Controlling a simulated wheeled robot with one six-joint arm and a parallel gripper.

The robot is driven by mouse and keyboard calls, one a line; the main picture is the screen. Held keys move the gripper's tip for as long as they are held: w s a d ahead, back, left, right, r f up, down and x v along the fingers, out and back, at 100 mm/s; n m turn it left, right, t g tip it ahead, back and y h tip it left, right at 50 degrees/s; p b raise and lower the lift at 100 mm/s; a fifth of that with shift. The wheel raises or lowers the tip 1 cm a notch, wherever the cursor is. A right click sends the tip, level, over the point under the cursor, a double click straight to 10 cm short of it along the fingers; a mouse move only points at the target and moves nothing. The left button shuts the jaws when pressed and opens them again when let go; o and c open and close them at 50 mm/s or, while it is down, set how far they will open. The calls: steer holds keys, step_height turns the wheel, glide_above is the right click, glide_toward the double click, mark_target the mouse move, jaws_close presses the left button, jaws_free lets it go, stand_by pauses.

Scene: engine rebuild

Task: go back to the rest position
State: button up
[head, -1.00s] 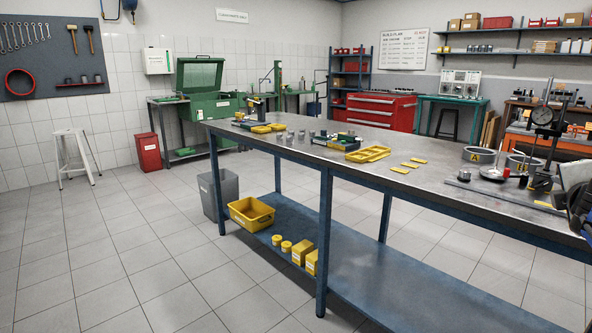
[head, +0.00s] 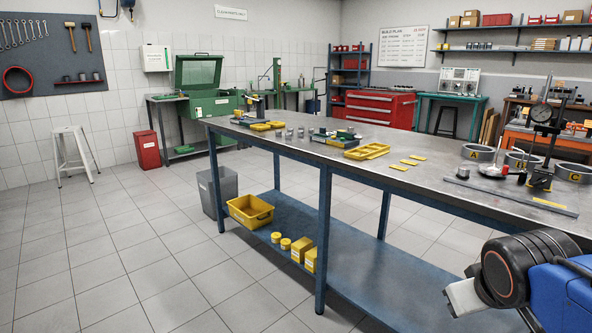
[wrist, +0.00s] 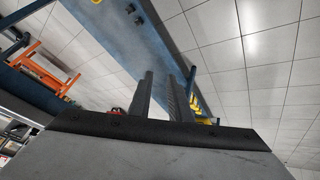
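My gripper shows in the wrist view (wrist: 160,95) with its two dark fingers apart and nothing between them. It points past the blue edge of the workbench, with tiled floor beyond. In the head view my arm is at the lower right, in front of the workbench (head: 420,190) and clear of its top. The fingers do not show in the head view.
On the bench are rings marked A (head: 478,153) and C (head: 573,172), a dial gauge stand (head: 541,150), a yellow tray (head: 366,151) and yellow strips (head: 398,167). A yellow bin (head: 250,211) sits on the lower shelf. The floor at left is open.

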steer(key=s+a+f+g+y, duration=0.1)
steer(key=s+a+f+y, duration=0.1)
steer(key=a, duration=0.4)
steer(key=shift+s+a+f+m+g, duration=0.35)
steer(key=shift+s+f, duration=0.25)
steer(key=shift+s, duration=0.6)
